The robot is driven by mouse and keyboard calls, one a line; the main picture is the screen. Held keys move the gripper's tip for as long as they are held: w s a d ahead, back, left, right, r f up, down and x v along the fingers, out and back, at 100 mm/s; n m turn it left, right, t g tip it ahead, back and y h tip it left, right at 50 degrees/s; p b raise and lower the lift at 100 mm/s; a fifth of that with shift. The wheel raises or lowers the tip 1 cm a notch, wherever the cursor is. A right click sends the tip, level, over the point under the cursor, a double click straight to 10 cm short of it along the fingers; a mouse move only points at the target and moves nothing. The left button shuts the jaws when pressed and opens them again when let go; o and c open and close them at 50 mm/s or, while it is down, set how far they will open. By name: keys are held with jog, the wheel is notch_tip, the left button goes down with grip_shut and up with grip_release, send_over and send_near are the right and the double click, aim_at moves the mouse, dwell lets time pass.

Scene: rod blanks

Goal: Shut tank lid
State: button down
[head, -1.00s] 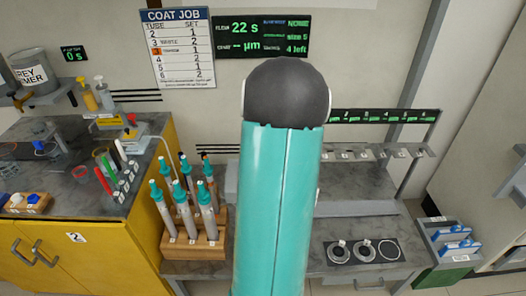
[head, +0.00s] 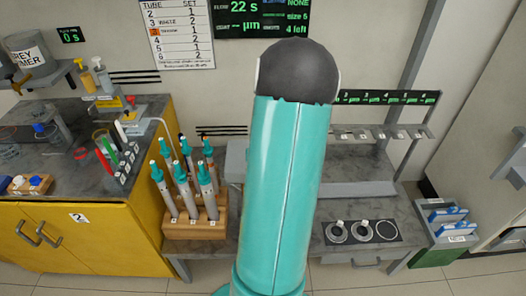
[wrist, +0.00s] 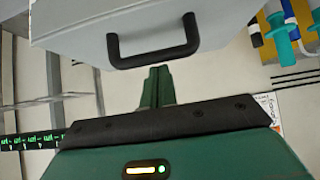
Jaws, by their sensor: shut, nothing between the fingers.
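In the wrist view a pale grey box-like body (wrist: 75,28) with a black bar handle (wrist: 155,48) fills the top; it looks like the tank or its lid, but I cannot tell which. My gripper (wrist: 157,72) is shut and empty, its green fingers pointing at the handle with a small visible gap in the picture. In the head view a grey box (head: 236,160) on the bench is mostly hidden behind my teal arm. My gripper is hidden there too, and the lid's angle cannot be told.
A wooden rack (head: 194,224) of teal-topped rods stands left of my arm. A yellow cabinet (head: 150,232) with cluttered top is further left. Round holders (head: 361,231) sit at the bench front right. A hook rail (head: 380,132) spans the back. A blue-file bin (head: 447,232) stands right.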

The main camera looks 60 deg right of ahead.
jog(key=f, duration=0.1)
jog(key=s+a+f, duration=0.1)
jog(key=shift+a+f+y, duration=0.2)
jog(key=shift+f+y, duration=0.1)
jog(key=shift+y, duration=0.1)
jog(key=shift+h, duration=0.4)
jog(key=r, duration=0.2)
jog(key=d+r, duration=0.1)
jog(key=r, duration=0.1)
jog(key=w+d+r, duration=0.1)
jog(key=r, duration=0.1)
jog(key=s+a+f, duration=0.1)
jog(key=s+a, duration=0.3)
jog(key=a, duration=0.4)
jog(key=shift+a+f, duration=0.15)
jog(key=shift+a, duration=0.05)
